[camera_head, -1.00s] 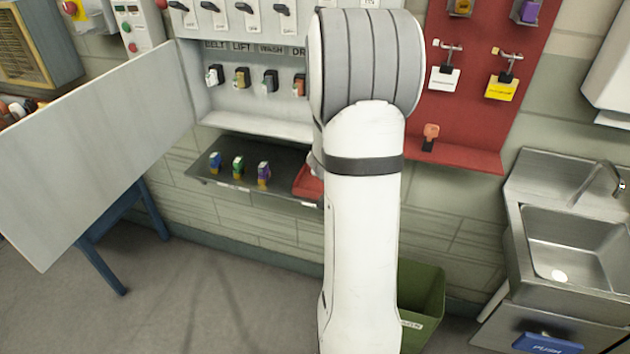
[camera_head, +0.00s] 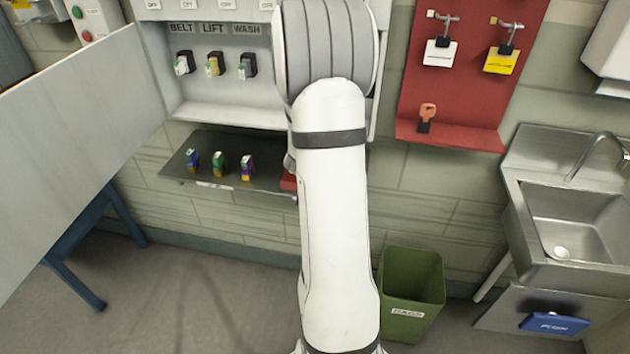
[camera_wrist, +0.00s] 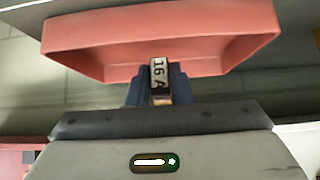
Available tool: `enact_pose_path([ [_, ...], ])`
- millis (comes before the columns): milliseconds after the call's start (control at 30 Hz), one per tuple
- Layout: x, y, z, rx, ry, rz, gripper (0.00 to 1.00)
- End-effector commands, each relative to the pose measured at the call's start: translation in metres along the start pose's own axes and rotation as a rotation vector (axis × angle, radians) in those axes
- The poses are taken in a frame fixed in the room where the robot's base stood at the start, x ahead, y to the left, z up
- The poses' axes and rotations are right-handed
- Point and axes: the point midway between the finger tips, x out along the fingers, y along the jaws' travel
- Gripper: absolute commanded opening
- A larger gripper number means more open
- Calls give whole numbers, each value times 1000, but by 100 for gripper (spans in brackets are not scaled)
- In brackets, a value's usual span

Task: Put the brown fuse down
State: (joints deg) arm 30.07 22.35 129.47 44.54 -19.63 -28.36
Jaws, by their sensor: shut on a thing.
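In the wrist view, my gripper (camera_wrist: 160,84) has its dark blue fingers shut on a small fuse (camera_wrist: 159,74). The fuse has a pale face marked "16 A" and a brownish part between the fingers. It is at the near edge of a shallow red tray (camera_wrist: 78,58); I cannot tell whether it touches the tray. In the head view, my arm hides the gripper and the fuse. A small part of the red tray (camera_head: 289,182) shows beside the arm, at the right end of the dark shelf.
The dark metal shelf (camera_head: 222,168) holds a blue fuse (camera_head: 192,160), a green fuse (camera_head: 218,165) and a purple fuse (camera_head: 247,167). Above it is the switch panel (camera_head: 215,112). An open door (camera_head: 70,150) is at left; a green bin (camera_head: 411,285) and sink (camera_head: 575,225) are at right.

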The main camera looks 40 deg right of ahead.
Motion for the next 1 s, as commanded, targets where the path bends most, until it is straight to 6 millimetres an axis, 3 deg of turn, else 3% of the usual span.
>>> enact_pose_path([
  [133,15,-1,15,-2,-2,0,0],
  [533,18,-1,18,-2,0,-1,0],
  [567,18,-1,18,-2,0,-1,20],
  [600,17,-1,18,-2,0,-2,23],
  [800,17,-2,18,-2,0,-2,39],
  [1000,17,-2,18,-2,0,-2,41],
])
